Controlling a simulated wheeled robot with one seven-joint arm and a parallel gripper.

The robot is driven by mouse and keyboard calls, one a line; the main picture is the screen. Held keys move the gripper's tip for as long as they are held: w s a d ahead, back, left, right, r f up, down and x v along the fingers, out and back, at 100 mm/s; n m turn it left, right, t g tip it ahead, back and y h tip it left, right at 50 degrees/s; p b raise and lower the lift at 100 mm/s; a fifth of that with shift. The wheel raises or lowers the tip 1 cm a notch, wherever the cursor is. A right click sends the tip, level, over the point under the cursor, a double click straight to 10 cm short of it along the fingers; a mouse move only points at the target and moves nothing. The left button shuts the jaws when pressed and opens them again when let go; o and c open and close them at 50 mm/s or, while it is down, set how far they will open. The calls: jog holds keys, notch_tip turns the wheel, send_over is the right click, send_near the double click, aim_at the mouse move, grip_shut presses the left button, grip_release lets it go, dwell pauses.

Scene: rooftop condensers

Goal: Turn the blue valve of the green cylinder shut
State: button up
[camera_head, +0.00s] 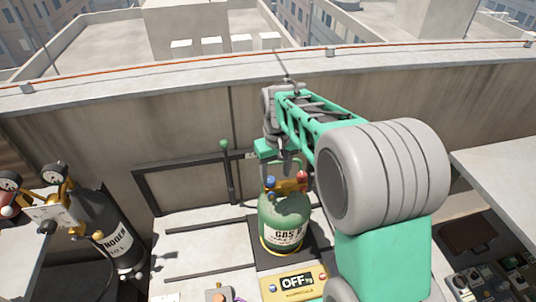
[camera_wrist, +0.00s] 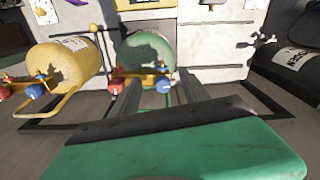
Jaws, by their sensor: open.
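The green cylinder (camera_head: 284,225) stands upright, with a label reading GAS. It also shows in the wrist view (camera_wrist: 148,50). Its blue valve (camera_head: 270,181) is on the left of its brass top and its red valve (camera_head: 301,178) on the right. In the wrist view the blue valve (camera_wrist: 163,85) is on the right and the red valve (camera_wrist: 117,86) on the left. My gripper (camera_head: 275,168) points down over the blue valve side, open and empty. In the wrist view the blue valve appears between the fingers; I cannot tell whether they touch it.
A scale display (camera_head: 298,281) reading OFF is in front of the cylinder. A black nitrogen cylinder (camera_head: 103,232) with gauges stands at left. A yellow cylinder (camera_wrist: 66,65) with its own blue and red valves is beside the green one in the wrist view. A parapet wall (camera_head: 150,125) rises behind.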

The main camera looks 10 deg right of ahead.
jog(key=p, duration=0.2)
send_over(270, 179)
jog(key=shift+w+f+n+g, duration=0.1)
jog(key=shift+n+g, duration=0.2)
notch_tip(270, 179, down, 8)
jog(key=shift+r+p, duration=0.2)
jog(key=shift+p, duration=0.6)
grip_shut()
